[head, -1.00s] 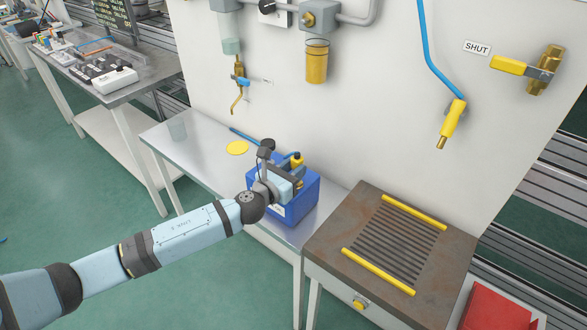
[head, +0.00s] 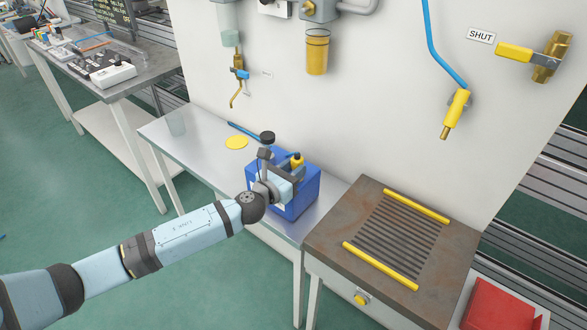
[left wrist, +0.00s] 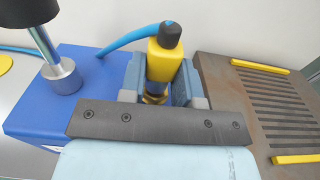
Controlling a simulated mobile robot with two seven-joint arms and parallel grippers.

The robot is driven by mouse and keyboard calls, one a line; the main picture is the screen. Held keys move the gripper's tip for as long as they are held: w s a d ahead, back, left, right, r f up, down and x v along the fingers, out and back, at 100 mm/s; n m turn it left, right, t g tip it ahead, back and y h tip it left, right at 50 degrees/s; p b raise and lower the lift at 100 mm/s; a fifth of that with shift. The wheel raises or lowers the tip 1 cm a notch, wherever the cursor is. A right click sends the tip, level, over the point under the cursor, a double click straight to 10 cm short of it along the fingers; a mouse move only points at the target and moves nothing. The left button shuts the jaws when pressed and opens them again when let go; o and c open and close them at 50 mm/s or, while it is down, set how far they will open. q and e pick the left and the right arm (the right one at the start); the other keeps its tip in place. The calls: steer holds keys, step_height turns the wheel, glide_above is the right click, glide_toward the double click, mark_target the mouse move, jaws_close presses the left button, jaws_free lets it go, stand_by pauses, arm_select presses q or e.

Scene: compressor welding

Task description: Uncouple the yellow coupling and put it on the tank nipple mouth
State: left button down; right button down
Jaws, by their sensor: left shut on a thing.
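The yellow coupling (left wrist: 163,65), with a black top, stands upright between the fingers of my left gripper (left wrist: 158,88) in the left wrist view. The fingers are shut on it, with a brass part just below its yellow body. In the head view the coupling (head: 297,160) shows only partly past my left gripper (head: 290,180), over the blue box (head: 309,200). A blue hose (left wrist: 125,42) runs left from the coupling. What lies under the brass part is hidden by the gripper's dark plate. I cannot identify the tank nipple mouth. My right gripper is not in view.
The box sits on a grey bench (head: 205,160). A slatted brown table (head: 330,235) is at right.

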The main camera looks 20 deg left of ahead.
arm_select(q)
steer(key=shift+f, duration=0.15)
stand_by(0.5)
steer(key=c, duration=0.8)
jaws_free()
steer(key=shift+o, duration=0.2)
steer(key=shift+v, duration=0.85)
steer(key=v, duration=1.2)
steer(key=shift+b, duration=0.45)
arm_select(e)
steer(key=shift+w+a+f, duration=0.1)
